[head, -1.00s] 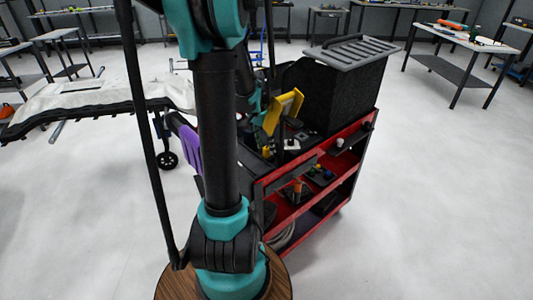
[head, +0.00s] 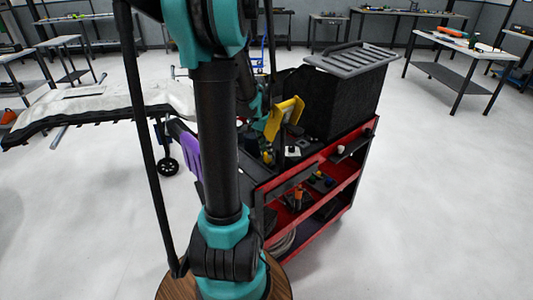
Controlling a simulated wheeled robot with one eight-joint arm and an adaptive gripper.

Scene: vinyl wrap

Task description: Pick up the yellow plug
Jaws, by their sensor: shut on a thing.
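My teal and black arm stands in the middle of the head view and hides part of the red cart (head: 318,215). My gripper (head: 279,150) is small, dark and partly hidden at the cart's top, beside a large yellow bracket-like piece (head: 286,116). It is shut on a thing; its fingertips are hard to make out. A small yellow thing (head: 267,157), likely the yellow plug, shows right by the gripper, low over the cart top. I cannot tell if it touches the cart.
A black box with a grey slatted lid (head: 350,60) stands on the cart's far end. Small parts (head: 293,152) lie near the gripper. A purple panel (head: 187,166) is at the left. The floor at right is clear.

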